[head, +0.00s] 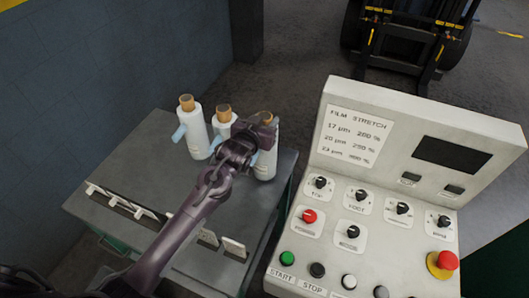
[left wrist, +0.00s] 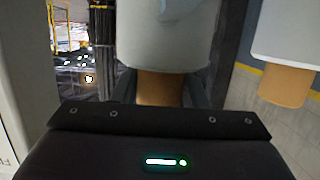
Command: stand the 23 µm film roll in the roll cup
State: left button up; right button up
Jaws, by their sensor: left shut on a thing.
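Three white film rolls with brown cores stand upright at the far side of the grey table. They are the left roll (head: 195,132), the middle roll (head: 222,126) and the right roll (head: 265,165). My left gripper (head: 262,130) is shut on the right roll's top core, which also shows between the fingers in the left wrist view (left wrist: 164,88). I cannot read a thickness mark on any roll or tell whether the held one is lifted. A neighbouring roll (left wrist: 290,35) hangs into the left wrist view. I cannot make out the roll cup. My right gripper is out of view.
The grey table (head: 130,160) has small white card holders (head: 122,202) along its front edge. Its left part is clear. A control panel (head: 350,235) with knobs and buttons stands close on the right. A forklift (head: 410,40) is behind.

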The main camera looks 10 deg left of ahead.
pick_arm(q)
jog(key=shift+r+p, duration=2.05)
jog(key=shift+r, duration=0.5)
jog(key=shift+s+a+r+p, duration=0.1)
jog(key=shift+s+r+p, duration=0.15)
jog(key=shift+s+p, duration=0.35)
jog(key=p+v, duration=0.3)
jog(key=v, duration=2.2)
jog(key=shift+r, duration=0.3)
jog(key=shift+w, duration=0.1)
